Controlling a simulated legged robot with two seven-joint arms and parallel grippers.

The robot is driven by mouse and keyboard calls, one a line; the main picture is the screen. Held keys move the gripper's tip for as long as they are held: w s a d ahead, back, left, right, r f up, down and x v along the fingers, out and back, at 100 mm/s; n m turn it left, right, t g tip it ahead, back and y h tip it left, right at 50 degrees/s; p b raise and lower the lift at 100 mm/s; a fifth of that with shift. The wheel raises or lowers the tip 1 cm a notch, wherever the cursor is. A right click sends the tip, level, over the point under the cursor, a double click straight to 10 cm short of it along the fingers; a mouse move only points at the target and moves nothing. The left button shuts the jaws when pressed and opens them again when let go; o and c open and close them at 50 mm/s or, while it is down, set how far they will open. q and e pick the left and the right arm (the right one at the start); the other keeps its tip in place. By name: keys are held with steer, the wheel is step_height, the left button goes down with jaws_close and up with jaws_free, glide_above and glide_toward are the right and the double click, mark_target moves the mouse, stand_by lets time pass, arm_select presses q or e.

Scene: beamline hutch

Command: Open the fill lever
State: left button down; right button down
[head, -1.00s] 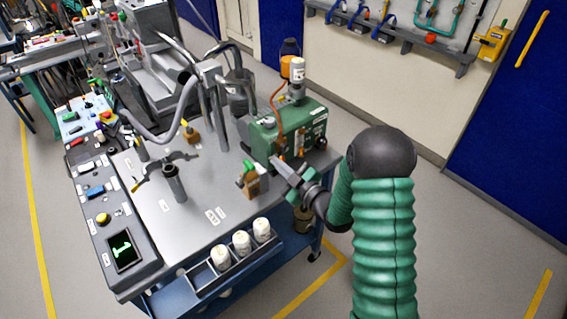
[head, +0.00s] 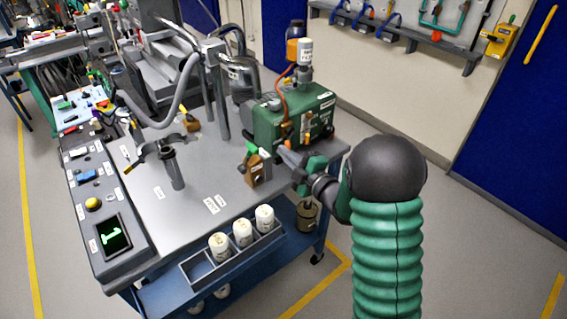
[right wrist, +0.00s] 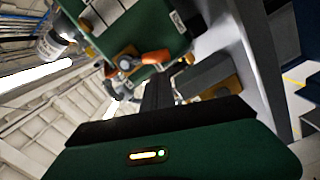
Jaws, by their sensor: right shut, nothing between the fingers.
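A green box-shaped unit (head: 318,113) stands at the right end of the cart top. Small orange handles (head: 306,122) sit on its front; no label tells which one is the fill lever. In the right wrist view an orange lever (right wrist: 152,57) sticks out sideways from a brass fitting (right wrist: 125,62) on the green unit. My right gripper (head: 283,152) is shut and empty, its tips close in front of the unit's lower front. In the right wrist view its dark fingers (right wrist: 157,92) point toward the orange lever, and contact cannot be told. My left gripper is not in view.
A brown block with a green handle (head: 257,168) stands just left of my right gripper. A tray (head: 196,269) with white bottles hangs along the cart's front edge. A post with a forked top (head: 175,170) stands left. The middle cart top (head: 215,185) is mostly bare.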

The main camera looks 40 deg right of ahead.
steer(key=shift+d+f+n+b, duration=0.4)
steer(key=shift+f, duration=0.2)
steer(key=shift+d, duration=0.35)
steer(key=n+b, duration=0.2)
steer(key=b, duration=0.2)
steer(key=shift+d+f+n, duration=0.3)
steer(key=shift+n, duration=0.1)
steer(key=shift+n+b, duration=0.3)
steer(key=shift+b, duration=0.05)
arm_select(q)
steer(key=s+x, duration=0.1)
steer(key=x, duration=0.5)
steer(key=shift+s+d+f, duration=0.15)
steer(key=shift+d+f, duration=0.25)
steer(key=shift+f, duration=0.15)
arm_select(e)
steer(key=shift+d, duration=0.2)
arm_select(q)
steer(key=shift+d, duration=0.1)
arm_select(e)
steer(key=shift+d, duration=0.1)
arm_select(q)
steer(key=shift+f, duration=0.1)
arm_select(e)
steer(key=shift+w, duration=0.15)
